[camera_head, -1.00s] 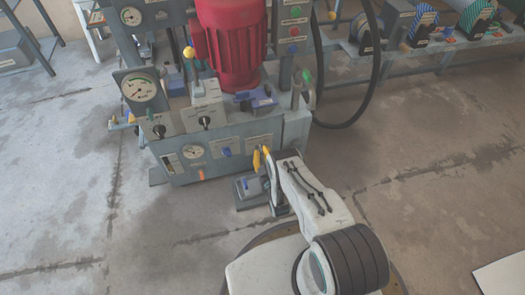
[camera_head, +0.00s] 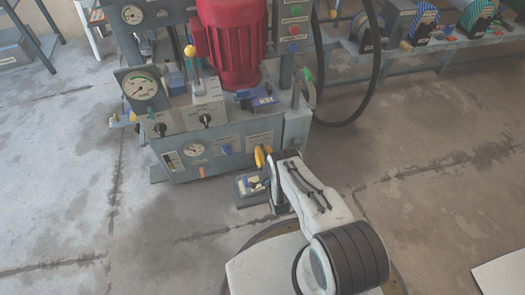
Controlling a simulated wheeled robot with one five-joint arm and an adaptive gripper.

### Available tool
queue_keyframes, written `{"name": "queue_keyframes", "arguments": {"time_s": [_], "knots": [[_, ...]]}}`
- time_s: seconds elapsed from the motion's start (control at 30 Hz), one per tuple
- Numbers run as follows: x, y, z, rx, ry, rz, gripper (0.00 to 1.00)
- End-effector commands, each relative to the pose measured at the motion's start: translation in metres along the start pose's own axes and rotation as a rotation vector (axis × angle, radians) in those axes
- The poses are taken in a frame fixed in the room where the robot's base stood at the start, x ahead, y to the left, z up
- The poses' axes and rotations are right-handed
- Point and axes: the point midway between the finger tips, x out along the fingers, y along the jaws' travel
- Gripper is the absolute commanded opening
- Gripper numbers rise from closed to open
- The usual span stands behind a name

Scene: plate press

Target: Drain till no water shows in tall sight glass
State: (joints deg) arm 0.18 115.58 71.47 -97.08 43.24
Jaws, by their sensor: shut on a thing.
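A narrow upright gauge (camera_head: 172,161), which looks like the tall sight glass, is on the lower left front of the grey press base. It is too small to tell whether water shows in it. A yellow handle (camera_head: 259,157) is at the lower right of the front panel. My gripper (camera_head: 267,160) is at this handle and appears shut on it. My white arm hides much of the fingers and whatever is behind them. A blue knob (camera_head: 227,150) is on the panel left of the yellow handle.
A round dial (camera_head: 194,150) is beside the narrow gauge. A larger dial (camera_head: 140,86) stands above left. A low tray-like box (camera_head: 250,185) is on the floor below my gripper. A red motor (camera_head: 232,45) and black hose (camera_head: 372,85) are above.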

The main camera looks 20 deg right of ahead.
Motion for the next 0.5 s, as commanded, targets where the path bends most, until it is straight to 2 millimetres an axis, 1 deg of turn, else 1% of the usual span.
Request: {"name": "queue_keyframes", "arguments": {"time_s": [0.03,0.5], "knots": [[-0.0008,-0.0005,0.004,0.012,-0.01,0.001,0.0],[-0.0007,-0.001,0.0043,0.048,-0.01,0.0,0.0]]}}
